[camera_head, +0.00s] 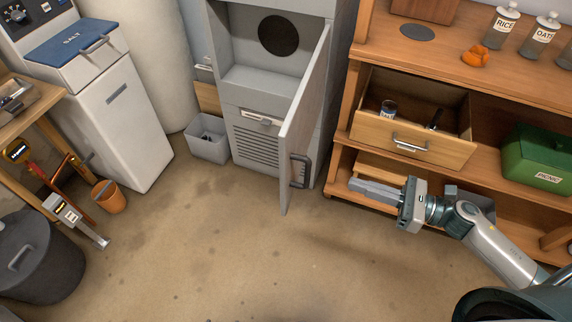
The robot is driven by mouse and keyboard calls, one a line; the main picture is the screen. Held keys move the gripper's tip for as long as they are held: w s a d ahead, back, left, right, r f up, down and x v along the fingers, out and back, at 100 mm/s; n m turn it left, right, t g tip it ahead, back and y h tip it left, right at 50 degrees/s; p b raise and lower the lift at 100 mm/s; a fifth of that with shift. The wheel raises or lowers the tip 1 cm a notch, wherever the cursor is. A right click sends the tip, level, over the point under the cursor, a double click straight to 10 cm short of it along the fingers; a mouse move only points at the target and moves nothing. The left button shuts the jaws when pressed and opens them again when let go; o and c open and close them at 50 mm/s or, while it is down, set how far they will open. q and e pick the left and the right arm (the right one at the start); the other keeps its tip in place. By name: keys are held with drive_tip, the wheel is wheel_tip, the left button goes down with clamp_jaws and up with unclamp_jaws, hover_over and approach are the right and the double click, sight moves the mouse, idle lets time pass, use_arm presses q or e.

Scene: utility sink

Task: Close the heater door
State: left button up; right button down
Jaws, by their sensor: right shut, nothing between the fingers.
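The grey heater (268,75) stands at the back centre with a dark round opening inside. Its door (308,105) is hinged on the right side and stands wide open toward me. My right gripper (352,184) is shut and empty. It is to the right of the door, apart from it, in front of the wooden shelf unit. Its fingers point left toward the door. I do not see my left gripper.
The wooden shelf unit (480,72) on the right has an open drawer (405,143) near my right gripper. A grey bin (208,146) stands left of the heater. A black bin (45,270) and orange bucket (109,196) are at the left. The floor in front is clear.

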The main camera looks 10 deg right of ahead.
use_arm(q)
drive_tip(key=shift+r, duration=0.15)
use_arm(e)
drive_tip(key=n+g, duration=0.1)
drive_tip(key=s+a+r+n, duration=0.1)
drive_tip(key=shift+a+r+n+g+y, duration=0.1)
drive_tip(key=shift+n+g+y, duration=0.2)
drive_tip(key=shift+g+y, duration=0.1)
drive_tip(key=shift+w+a, duration=0.1)
drive_tip(key=p, duration=0.6)
approach(286, 170)
drive_tip(key=x, duration=0.5)
drive_tip(key=shift+w+a+f, duration=0.25)
drive_tip(key=shift+w, duration=0.1)
use_arm(q)
drive_tip(key=s+a+f+g, duration=0.2)
drive_tip(key=s+a, duration=0.1)
drive_tip(key=s, duration=0.5)
drive_tip(key=s+a+f+g+y, duration=0.1)
drive_tip(key=s+a+f+g, duration=0.1)
drive_tip(key=s, duration=0.7)
drive_tip(key=shift+a+f+g+y, duration=0.2)
drive_tip(key=shift+a+g+y, duration=0.1)
drive_tip(key=shift+a, duration=0.4)
use_arm(e)
drive_tip(key=shift+w+a, duration=0.1)
drive_tip(key=shift+a, duration=0.2)
drive_tip(key=shift+a, duration=0.1)
